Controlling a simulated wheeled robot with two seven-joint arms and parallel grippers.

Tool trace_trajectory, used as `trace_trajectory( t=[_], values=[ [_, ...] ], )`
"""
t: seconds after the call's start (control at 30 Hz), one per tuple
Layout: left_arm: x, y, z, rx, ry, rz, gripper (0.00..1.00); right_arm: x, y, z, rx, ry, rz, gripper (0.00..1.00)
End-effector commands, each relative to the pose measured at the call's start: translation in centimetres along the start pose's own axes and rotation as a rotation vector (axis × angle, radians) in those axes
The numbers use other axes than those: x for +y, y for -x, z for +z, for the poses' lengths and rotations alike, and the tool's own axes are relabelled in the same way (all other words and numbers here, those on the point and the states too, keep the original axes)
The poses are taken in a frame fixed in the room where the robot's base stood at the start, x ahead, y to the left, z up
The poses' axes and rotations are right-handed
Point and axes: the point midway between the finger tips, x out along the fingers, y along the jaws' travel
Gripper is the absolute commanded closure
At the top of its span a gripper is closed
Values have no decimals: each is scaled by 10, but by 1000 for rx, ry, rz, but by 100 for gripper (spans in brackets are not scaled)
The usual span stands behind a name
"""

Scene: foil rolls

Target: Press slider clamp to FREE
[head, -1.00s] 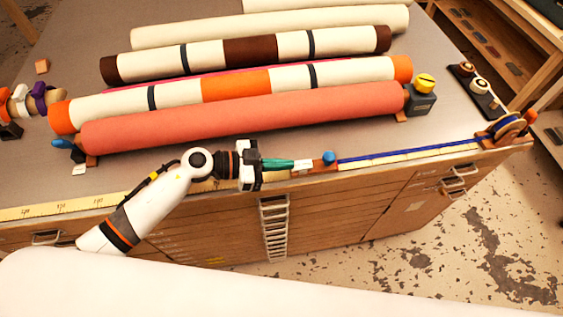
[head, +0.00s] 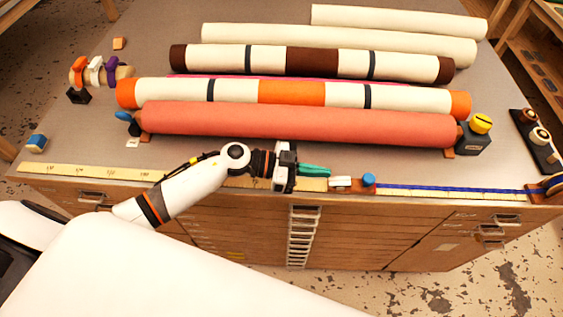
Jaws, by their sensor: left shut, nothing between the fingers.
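The slider clamp (head: 354,186) sits on the measuring rail along the table's front edge. It has a small brown body, a white label (head: 340,182) on its left part and a round blue knob (head: 369,180) at its right end. My left gripper (head: 328,171) comes in from the left, with green fingers pointing right. Its fingers are shut and empty, with their tips just left of and behind the white label. I cannot tell whether they touch the clamp. The label's text is too small to read. My right gripper is not in view.
A coral roll (head: 300,122) lies behind the rail, with several banded and cream rolls beyond it. A dark block with a yellow knob (head: 481,123) stands at its right end. A blue band (head: 450,189) runs along the rail to the right. A drawer cabinet front drops below.

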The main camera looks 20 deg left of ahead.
Motion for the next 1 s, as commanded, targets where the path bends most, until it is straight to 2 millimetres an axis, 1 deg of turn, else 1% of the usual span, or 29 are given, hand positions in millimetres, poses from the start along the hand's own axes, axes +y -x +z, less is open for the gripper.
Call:
trace_trajectory(
  t=[0.03,0.07,0.1,0.4,0.5,0.6,0.7,1.0],
  values=[
    [3,5,13,2,-1,1,100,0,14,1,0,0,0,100],
    [3,9,9,4,-1,1,100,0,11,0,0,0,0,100],
    [3,18,-1,5,0,1,100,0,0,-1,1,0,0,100],
    [2,76,-8,5,0,0,100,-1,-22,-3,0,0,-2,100],
    [2,90,-8,3,-1,-1,100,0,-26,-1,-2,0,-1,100],
    [2,98,-8,2,0,0,100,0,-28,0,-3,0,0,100],
    [2,102,-7,0,0,0,100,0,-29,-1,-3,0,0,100],
    [2,103,-6,0,0,0,100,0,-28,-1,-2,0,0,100]
  ],
)
